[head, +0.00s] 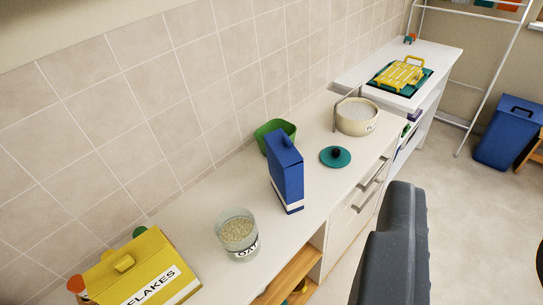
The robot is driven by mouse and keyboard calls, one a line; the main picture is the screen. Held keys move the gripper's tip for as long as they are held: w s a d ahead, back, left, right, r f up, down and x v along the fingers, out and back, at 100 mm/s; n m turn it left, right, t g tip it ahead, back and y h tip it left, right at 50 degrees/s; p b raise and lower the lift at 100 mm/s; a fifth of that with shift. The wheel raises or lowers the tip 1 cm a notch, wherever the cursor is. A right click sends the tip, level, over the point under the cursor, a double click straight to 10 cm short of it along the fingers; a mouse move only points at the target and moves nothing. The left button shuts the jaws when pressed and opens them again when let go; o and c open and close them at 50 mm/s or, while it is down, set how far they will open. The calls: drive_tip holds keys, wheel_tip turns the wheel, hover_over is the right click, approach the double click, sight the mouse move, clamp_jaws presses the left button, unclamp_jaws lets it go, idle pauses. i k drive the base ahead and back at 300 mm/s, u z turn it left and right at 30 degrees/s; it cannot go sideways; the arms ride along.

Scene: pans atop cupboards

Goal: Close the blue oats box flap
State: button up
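The blue box (286,178) stands upright near the middle of the white counter, with a white band at its foot. No lettering on it can be read from here. At its top is a blue flap (286,141) with a small raised tab; it looks tilted, and how far open it is cannot be told. No gripper fingers can be made out in the head view, and nothing is seen touching the box.
A glass jar of oats (238,235) and a yellow flakes box (142,272) stand nearer. A green container (272,132) is behind the blue box. A teal lid (335,157) and a cream pot (357,116) lie beyond. A dark grey shape (393,245) blocks the lower right.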

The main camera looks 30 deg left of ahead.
sight(284, 150)
drive_tip(key=z, duration=0.4)
drive_tip(key=i, duration=1.45)
drive_tip(key=u, duration=0.5)
